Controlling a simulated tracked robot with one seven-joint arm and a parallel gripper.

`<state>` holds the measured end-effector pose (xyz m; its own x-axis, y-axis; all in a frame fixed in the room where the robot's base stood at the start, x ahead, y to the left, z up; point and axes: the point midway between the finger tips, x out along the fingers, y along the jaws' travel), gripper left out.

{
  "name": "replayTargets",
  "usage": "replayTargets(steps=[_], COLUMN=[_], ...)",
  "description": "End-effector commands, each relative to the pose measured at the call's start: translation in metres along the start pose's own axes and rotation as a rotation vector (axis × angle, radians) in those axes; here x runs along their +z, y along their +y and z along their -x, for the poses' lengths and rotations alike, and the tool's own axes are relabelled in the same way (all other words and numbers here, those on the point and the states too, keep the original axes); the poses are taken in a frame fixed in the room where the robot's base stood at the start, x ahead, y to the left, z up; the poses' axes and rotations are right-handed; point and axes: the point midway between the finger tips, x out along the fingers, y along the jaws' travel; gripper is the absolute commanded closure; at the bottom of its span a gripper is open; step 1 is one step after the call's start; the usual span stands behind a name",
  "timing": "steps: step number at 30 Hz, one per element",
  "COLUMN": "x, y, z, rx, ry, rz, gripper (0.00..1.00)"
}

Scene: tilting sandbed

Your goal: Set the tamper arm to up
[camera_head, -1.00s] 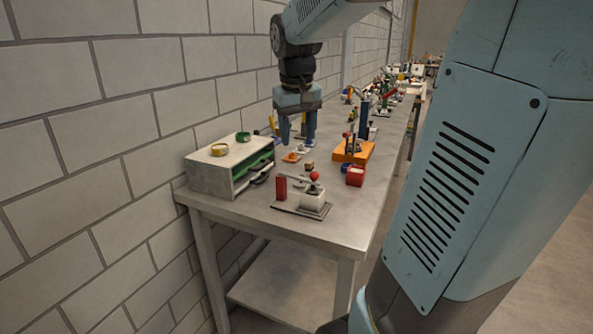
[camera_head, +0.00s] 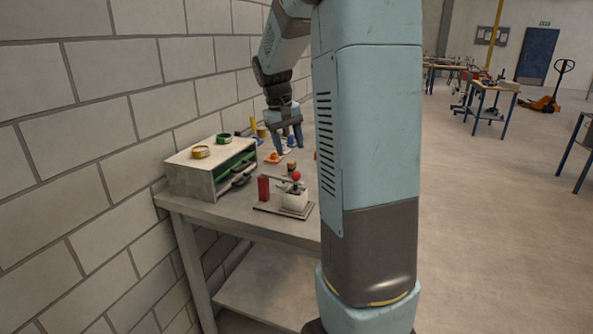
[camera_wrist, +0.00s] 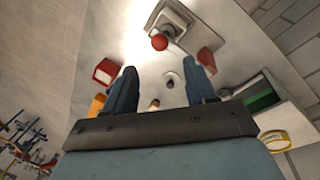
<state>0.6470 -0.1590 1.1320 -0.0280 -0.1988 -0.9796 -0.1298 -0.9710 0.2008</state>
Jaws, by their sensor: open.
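In the wrist view the red ball (camera_wrist: 159,42) and white block (camera_wrist: 172,20) show beyond the fingertips. My gripper (camera_head: 289,145) is open and empty, pointing down above the table, behind the tamper and apart from it. Its two fingers (camera_wrist: 162,72) also show in the wrist view.
A grey shelf box (camera_head: 192,178) with yellow and green rolls on top stands left of the tamper against the block wall. Orange (camera_head: 274,158) and other small items lie behind. A red container (camera_wrist: 106,71) shows in the wrist view. My own arm hides the table's right side.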

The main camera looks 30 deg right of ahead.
Motion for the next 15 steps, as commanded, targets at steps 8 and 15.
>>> replayTargets(steps=[8, 15], x=[0.001, 0.001], y=[0.0, 0.0], z=[-0.05, -0.08], rx=[0.0, 0.0], ry=[-0.002, -0.001], rz=[0.001, 0.001], gripper=[0.44, 0.44])
